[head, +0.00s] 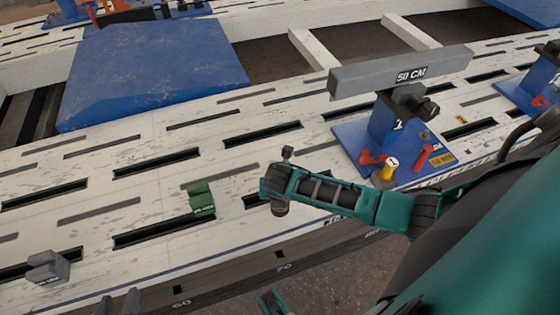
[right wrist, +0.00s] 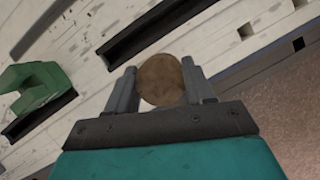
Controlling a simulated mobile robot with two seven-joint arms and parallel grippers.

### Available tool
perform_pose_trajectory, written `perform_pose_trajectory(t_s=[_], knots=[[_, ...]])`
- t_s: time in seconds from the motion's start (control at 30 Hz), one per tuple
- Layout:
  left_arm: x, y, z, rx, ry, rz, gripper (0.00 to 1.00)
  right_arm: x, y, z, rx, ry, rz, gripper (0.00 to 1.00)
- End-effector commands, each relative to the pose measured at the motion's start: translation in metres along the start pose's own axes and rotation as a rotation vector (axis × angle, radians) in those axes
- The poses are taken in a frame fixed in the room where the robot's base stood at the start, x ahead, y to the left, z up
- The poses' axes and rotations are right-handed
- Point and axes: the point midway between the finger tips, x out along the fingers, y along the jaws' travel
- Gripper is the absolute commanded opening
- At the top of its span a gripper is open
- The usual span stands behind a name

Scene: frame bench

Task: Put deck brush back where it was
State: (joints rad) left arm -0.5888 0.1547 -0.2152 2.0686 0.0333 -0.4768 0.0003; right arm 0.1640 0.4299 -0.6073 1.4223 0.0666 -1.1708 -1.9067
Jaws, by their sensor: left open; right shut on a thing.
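My right gripper (right wrist: 165,85) is shut on a round brown thing (right wrist: 160,80), seen end-on between its two grey fingers in the right wrist view. Only this round face shows, so I cannot tell from its shape whether it is the deck brush. In the head view my right arm reaches in from the right over the bench's front part; its fingers and what they hold are not clear there. My left gripper (head: 120,302) shows only as two grey fingertips at the bottom left, apart and with nothing between them.
The white slotted bench (head: 150,160) has a green block (head: 201,198) left of my right wrist and a grey block (head: 47,268) at the front left. A blue stand (head: 385,140) carries a grey "50 CM" bar (head: 400,72). A blue plate (head: 150,70) lies farther back.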

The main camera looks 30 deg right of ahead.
Motion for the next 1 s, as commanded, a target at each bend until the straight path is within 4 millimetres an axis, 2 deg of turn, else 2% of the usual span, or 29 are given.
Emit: perform_pose_trajectory(t_s=[0.03,0.1,0.5,0.53,0.8,1.0], knots=[[0.005,0.0,0.008,-0.001,-0.001,0.0,0.43,0.013,0.0,-0.006,0.001,0.002,-0.001,0.13],[0.007,0.0,0.012,-0.001,-0.003,0.001,0.43,0.021,0.0,-0.009,0.001,0.002,-0.001,0.13],[0.006,0.002,0.012,-0.009,-0.004,0.002,0.43,0.025,0.0,-0.011,0.0,0.0,0.0,0.13],[0.006,0.002,0.011,-0.01,-0.004,0.002,0.43,0.025,0.0,-0.011,0.0,0.001,0.0,0.53],[0.006,0.002,0.011,-0.011,-0.003,0.002,0.43,0.024,0.0,-0.011,0.0,0.001,0.0,0.78],[0.006,0.002,0.011,-0.01,-0.003,0.002,0.43,0.024,0.0,-0.011,0.0,0.001,0.0,0.78]])
